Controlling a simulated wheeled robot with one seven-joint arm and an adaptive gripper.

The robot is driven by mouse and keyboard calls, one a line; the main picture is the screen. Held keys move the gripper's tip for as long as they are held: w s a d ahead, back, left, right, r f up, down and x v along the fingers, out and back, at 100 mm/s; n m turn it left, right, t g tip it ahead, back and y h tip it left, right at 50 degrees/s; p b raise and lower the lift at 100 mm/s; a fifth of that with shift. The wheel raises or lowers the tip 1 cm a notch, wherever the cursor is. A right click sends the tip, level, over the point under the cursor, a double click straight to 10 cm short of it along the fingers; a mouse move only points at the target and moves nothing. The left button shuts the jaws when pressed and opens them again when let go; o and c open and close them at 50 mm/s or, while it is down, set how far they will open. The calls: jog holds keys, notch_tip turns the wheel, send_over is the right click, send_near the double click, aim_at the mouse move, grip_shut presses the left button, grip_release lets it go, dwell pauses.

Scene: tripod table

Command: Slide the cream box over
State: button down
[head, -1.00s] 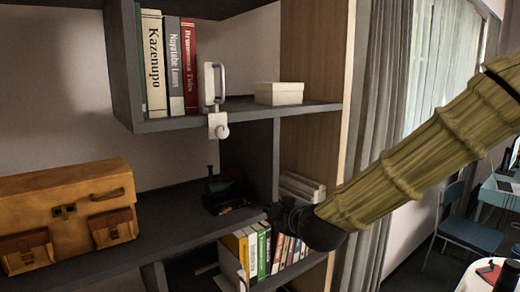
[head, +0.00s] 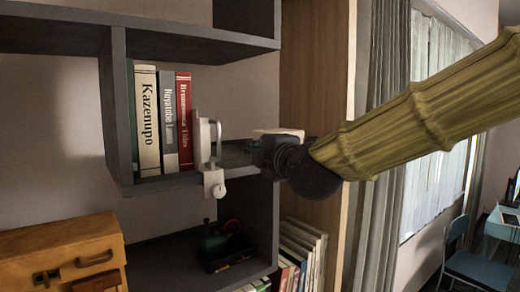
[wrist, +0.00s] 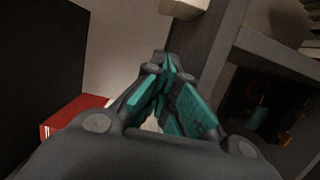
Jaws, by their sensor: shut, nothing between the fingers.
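The cream box (head: 278,132) sits on the upper shelf (head: 160,188), right of the books. In the head view my arm hides most of it, and only its top shows. In the wrist view a pale corner of the box (wrist: 185,7) shows at the top edge, beyond the fingertips. My gripper (head: 262,152) is shut and empty, at the height of the upper shelf, in front of the box in the head view. Its closed fingers also show in the wrist view (wrist: 165,68). I cannot tell whether they touch the box.
A white clamp-like holder (head: 213,182) hangs on the shelf edge just left of my gripper. Several upright books, including a red one (head: 184,122), stand left of it. A lower shelf holds a dark tray with small items (head: 228,248) and a tan case (head: 65,258).

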aim_at(256, 134)
jog(key=x, duration=0.3)
jog(key=shift+w+f, duration=0.2)
jog(key=shift+w, duration=0.1)
jog(key=shift+w+a+r+b, duration=0.2)
jog(key=shift+w+a+b, duration=0.35)
jog(key=shift+w, duration=0.25)
jog(key=p+x, duration=0.1)
jog(key=x, duration=0.2)
jog(key=shift+w+d+p, duration=0.1)
jog(key=shift+d+p, duration=0.25)
jog(key=shift+w+d+r+p, duration=0.1)
jog(key=shift+w+d+p, duration=0.1)
jog(key=shift+d+p, duration=0.25)
jog(key=shift+w+d+r+p, duration=0.1)
jog(key=shift+w+d+p, duration=0.15)
jog(key=shift+d, duration=0.25)
jog(key=shift+w+d+f, duration=0.1)
jog(key=shift+w+d, duration=0.05)
jog(key=shift+d, duration=0.15)
jog(key=shift+w+d+f+p, duration=0.15)
jog(key=shift+w+d+p, duration=0.05)
jog(key=shift+w+p, duration=0.2)
jog(key=shift+s, duration=0.1)
